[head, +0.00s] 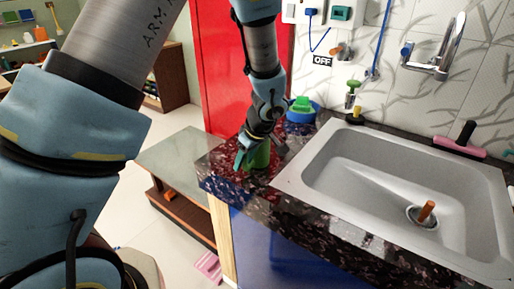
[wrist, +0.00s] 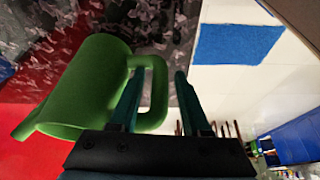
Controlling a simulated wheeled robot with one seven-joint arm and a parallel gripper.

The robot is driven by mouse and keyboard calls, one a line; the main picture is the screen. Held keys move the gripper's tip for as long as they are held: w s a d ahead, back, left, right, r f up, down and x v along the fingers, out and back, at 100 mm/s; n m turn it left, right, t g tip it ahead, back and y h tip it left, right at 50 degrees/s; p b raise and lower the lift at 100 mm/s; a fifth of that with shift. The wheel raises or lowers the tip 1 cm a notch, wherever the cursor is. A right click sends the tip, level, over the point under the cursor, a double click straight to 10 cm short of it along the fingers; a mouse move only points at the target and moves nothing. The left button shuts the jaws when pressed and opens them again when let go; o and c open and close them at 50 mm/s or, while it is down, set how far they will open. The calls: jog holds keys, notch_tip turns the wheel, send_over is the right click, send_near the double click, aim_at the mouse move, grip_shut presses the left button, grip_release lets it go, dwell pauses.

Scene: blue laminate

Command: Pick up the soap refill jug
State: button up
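The green jug (wrist: 82,88), which I take as the soap refill jug, has a rounded body, a loop handle and a spout. It is partly visible in the head view (head: 262,156), standing near the counter's left end below my wrist, which hides much of it. My gripper (wrist: 155,85) is at the handle. In the wrist view one finger appears between the body and the handle's outer bar, and the other lies outside the handle. The fingers are apart, with a small gap showing beside the handle. My gripper also shows in the head view (head: 243,158).
A dark speckled counter (head: 318,219) holds a grey sink (head: 350,185) right of the jug. A blue container with a green top (head: 301,110) stands behind my gripper. A faucet (head: 440,60) is on the wall. A low table (head: 175,155) stands left of the counter.

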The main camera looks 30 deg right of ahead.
grip_shut()
dwell(1.1)
